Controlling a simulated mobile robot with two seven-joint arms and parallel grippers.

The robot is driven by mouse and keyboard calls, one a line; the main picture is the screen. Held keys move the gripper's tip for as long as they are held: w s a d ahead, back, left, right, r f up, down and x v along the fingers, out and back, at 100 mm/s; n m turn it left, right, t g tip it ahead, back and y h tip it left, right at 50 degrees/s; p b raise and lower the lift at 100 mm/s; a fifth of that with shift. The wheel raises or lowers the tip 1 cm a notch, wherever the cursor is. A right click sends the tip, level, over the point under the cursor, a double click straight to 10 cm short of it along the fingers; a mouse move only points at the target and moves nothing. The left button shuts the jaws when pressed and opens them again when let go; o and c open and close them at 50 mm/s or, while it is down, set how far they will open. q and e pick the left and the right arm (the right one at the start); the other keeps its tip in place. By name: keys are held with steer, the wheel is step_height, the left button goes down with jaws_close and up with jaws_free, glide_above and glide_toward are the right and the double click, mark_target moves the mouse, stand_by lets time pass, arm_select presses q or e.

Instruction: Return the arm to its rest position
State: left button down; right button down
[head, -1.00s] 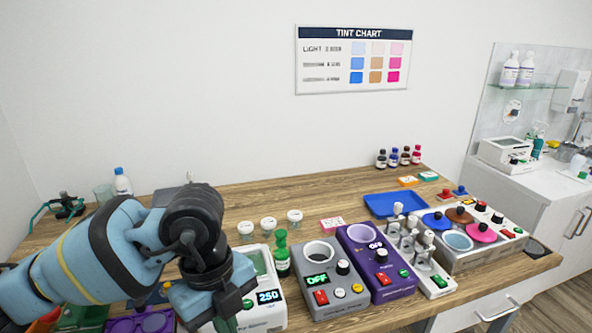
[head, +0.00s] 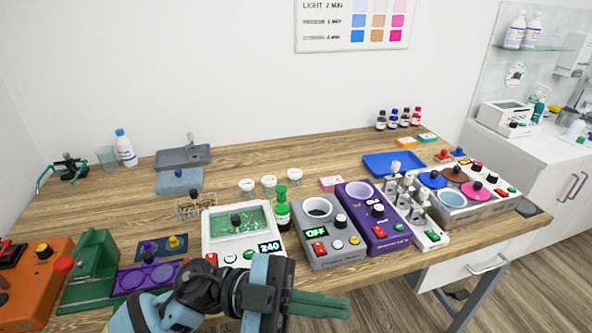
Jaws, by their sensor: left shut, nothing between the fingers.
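My left arm comes in from the lower left, and my left gripper (head: 335,305) is low in the head view, its dark green fingers pointing right. The fingers are together with nothing between them. The gripper appears in front of the table's near edge, below the grey device (head: 330,255) in the picture, and no contact shows. My right gripper is not in view.
The wooden table (head: 110,215) holds a white device reading 240 (head: 232,248), a purple device (head: 366,218), a green stand (head: 92,270) and an orange machine (head: 38,285). A green-capped bottle (head: 282,212) stands beside the white device.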

arm_select(q)
steer(key=w+a+f+n+t+y, duration=0.5)
steer(key=f+n+t, duration=0.3)
steer(key=n+t, duration=0.35)
steer(key=w+a+f+n+t+y, duration=0.45)
steer(key=a+f+n+t, duration=0.25)
steer(key=n+t, duration=0.5)
steer(key=s+a+f+n+g+y, duration=0.1)
steer(key=s+a+f+g+y, duration=0.1)
steer(key=f, duration=0.6)
steer(key=s+a+f+n+g+y, duration=0.1)
steer(key=s+a+f+g+y, duration=0.2)
steer(key=s+a+f, duration=0.3)
steer(key=s+a+f+n+g+y, duration=0.1)
steer(key=s+a+f+g+y, duration=0.1)
steer(key=s+f, duration=0.7)
step_height(320, 180, down, 2)
steer(key=shift+s+a+f+y, duration=0.1)
steer(key=shift+s+a+y, duration=0.05)
steer(key=shift+a+y, duration=0.9)
steer(key=shift+a+g, duration=0.15)
steer(key=shift+g, duration=0.1)
stand_by(1.9)
